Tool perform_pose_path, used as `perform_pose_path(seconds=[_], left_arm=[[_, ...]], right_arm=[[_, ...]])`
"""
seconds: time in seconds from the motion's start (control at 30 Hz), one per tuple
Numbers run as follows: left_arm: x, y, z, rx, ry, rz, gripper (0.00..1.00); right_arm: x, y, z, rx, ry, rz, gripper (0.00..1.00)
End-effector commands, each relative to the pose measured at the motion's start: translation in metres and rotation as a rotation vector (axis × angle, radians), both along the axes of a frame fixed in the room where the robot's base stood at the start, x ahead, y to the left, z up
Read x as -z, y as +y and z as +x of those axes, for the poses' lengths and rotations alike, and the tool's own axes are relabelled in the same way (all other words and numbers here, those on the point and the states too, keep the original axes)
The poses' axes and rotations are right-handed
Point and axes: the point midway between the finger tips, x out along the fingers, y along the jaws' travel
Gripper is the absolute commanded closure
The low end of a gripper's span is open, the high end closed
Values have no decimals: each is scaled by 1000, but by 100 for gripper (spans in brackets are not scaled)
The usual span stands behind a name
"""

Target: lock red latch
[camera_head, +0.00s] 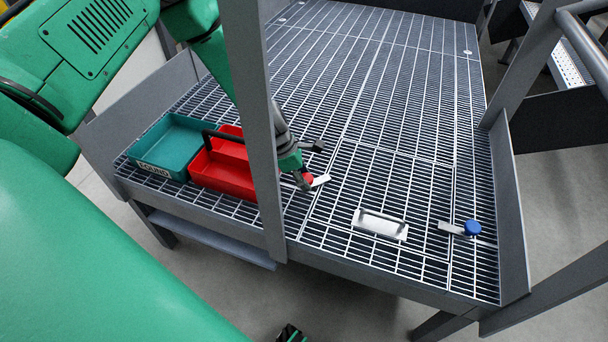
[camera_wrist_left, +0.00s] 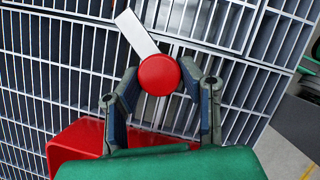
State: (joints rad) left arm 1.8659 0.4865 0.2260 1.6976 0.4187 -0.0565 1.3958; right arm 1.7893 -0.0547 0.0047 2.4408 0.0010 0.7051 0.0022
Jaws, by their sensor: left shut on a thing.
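The red latch has a round red knob (camera_wrist_left: 159,75) and a flat pale metal lever (camera_wrist_left: 135,32). In the left wrist view the lever points up and left from the knob. My left gripper (camera_wrist_left: 159,71) is shut on the red knob, one finger on each side. In the head view my left gripper (camera_head: 300,174) reaches down to the grating behind the grey post. There the red latch (camera_head: 320,181) shows its lever pointing right, and the gripper partly hides the knob. A small dark and green part at the bottom edge may be my right gripper (camera_head: 290,334); its jaws cannot be made out.
A red tray (camera_head: 222,177) with a dark handle and a teal bin (camera_head: 165,172) stand left of the latch. A grey post (camera_head: 258,130) rises close by. A metal handle (camera_head: 380,224) and a blue-knobbed latch (camera_head: 472,228) lie to the right. The grating behind is clear.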

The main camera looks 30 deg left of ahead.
Motion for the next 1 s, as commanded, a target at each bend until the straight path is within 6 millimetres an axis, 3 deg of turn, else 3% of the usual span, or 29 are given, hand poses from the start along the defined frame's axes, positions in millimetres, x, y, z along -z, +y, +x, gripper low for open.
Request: perform_pose_path(seconds=[0.03, 0.33, 0.87, 0.9, 0.93, 1.0], left_arm=[[-9, -3, 9, 29, -20, -2, 100], [-8, -3, 10, 154, -20, -3, 100], [-7, -3, 10, 182, -20, -2, 100], [-7, -3, 10, 182, -20, -2, 56], [-7, -3, 10, 183, -19, -3, 46], [-6, -3, 8, 182, -16, -3, 46]], right_arm=[[-4, 0, 0, 0, 0, 0, 60], [-8, 0, 0, 0, 0, 0, 60], [-9, 0, 0, 0, 0, 0, 60], [-9, 0, 0, 0, 0, 0, 60], [-9, 0, 0, 0, 0, 0, 60], [-9, 0, 0, 0, 0, 0, 60]])
